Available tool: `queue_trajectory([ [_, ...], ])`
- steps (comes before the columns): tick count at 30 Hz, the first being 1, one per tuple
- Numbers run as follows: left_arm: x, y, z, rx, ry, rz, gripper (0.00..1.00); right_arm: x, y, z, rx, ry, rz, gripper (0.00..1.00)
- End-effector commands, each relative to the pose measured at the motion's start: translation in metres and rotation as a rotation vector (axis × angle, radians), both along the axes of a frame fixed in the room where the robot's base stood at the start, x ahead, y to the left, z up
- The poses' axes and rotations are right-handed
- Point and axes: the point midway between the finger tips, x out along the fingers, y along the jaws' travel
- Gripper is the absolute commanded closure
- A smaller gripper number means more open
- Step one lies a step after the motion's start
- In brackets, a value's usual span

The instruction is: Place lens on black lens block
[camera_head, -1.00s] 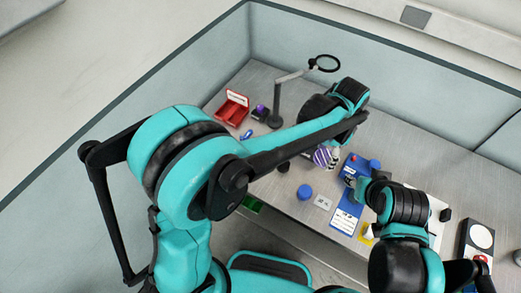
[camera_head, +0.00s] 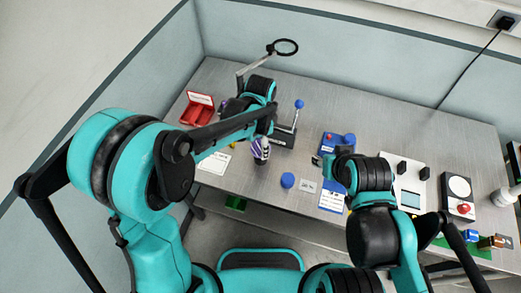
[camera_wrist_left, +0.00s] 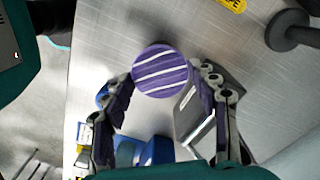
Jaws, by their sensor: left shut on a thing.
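My left gripper (camera_head: 263,142) is shut on a purple-and-white striped round thing (camera_head: 259,153) and holds it above the table. In the left wrist view the striped round face (camera_wrist_left: 161,71) shows between the two fingers (camera_wrist_left: 167,80). I cannot tell for sure that it is the lens. A black block (camera_head: 283,139) with a pale label stands just right of the gripper, beside a post with a blue ball. Another purple thing (camera_head: 224,103) shows at the left, partly hidden by my arm. My right gripper (camera_head: 319,160) is by the blue box; its fingers are unclear.
An open red box (camera_head: 198,109) stands at the back left, near a magnifier on a stand (camera_head: 284,47). A blue round cap (camera_head: 287,180) and a white card (camera_head: 214,162) lie near the front edge. A blue box (camera_head: 335,143) is at the middle right.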

Motion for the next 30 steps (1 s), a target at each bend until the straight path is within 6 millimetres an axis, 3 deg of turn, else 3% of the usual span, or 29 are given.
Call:
queue_trajectory([
  [6, 0.000, 0.000, -0.034, 0.000, 0.000, 0.000, 0.61, 0.000, 0.000, -0.012, 0.000, 0.000, 0.000, 0.60],
  [18, 0.000, -0.001, -0.040, 0.000, 0.000, 0.000, 0.61, 0.000, 0.000, -0.015, 0.000, 0.000, 0.000, 0.60],
  [19, 0.000, -0.001, -0.039, 0.000, 0.000, 0.000, 0.36, 0.000, 0.000, -0.015, 0.000, 0.000, 0.000, 0.60],
  [21, 0.000, -0.001, -0.038, 0.000, 0.000, 0.000, 0.20, 0.000, 0.000, -0.014, 0.000, 0.000, 0.000, 0.60],
  [30, 0.000, -0.001, -0.038, 0.000, 0.000, 0.001, 0.20, 0.000, 0.000, -0.014, 0.000, 0.000, 0.000, 0.60],
])
